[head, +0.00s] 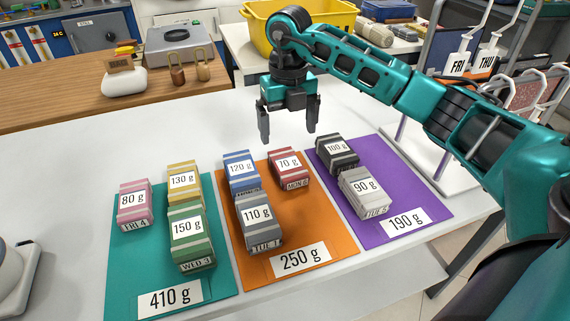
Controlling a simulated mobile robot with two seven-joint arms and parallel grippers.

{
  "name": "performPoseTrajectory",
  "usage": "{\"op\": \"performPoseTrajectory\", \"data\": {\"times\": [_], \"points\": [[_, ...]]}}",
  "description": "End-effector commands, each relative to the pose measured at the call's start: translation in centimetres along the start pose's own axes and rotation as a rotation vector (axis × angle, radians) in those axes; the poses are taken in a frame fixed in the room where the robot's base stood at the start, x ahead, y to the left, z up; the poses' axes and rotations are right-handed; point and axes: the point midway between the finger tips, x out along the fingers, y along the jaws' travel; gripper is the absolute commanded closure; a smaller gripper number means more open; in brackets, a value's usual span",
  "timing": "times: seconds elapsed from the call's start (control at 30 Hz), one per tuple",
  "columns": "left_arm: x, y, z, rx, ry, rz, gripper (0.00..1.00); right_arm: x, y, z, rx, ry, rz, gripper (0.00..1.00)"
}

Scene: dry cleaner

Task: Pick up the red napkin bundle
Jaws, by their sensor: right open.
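The red napkin bundle (289,169), labelled 70 g, lies at the top right of the orange mat (315,235). My right gripper (288,138) is open and empty above the table, with its fingers pointing down just behind and above the red bundle. The blue 120 g bundle (240,172) is left of the red one, and the grey 110 g bundle (259,221) is in front of the blue one. The black 100 g bundle (337,154) is right of the red one, on the purple mat (415,192). My left gripper is out of view.
The teal mat (129,262) holds the pink (134,204), yellow (184,183) and green (191,237) bundles. A grey 90 g bundle (363,192) lies on the purple mat. A yellow tub (256,28) stands behind. The white table's back left is clear.

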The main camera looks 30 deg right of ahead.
Motion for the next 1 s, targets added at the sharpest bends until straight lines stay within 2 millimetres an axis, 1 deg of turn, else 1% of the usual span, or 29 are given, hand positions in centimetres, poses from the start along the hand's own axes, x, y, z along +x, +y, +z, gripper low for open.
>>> {"op": "performPoseTrajectory", "data": {"times": [0.03,0.13,0.23,0.47,0.73,0.8,1.0], "points": [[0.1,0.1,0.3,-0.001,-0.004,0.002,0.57,1.2,0.0,-0.1,0.000,0.004,-0.001,0.04],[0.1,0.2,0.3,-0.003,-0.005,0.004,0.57,2.9,0.0,-0.1,0.000,0.004,0.000,0.04],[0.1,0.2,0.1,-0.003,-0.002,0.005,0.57,3.9,0.0,0.0,0.000,0.001,0.000,0.04],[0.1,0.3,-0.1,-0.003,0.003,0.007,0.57,5.2,0.1,-0.1,0.000,0.001,0.001,0.04],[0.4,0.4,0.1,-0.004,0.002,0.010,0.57,9.2,0.1,-0.3,0.000,0.002,0.001,0.04],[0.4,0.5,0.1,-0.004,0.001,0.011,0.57,9.6,0.1,-0.3,-0.001,0.001,0.001,0.04],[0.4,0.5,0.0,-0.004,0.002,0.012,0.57,9.5,0.1,-0.3,-0.001,-0.001,0.001,0.05]]}}
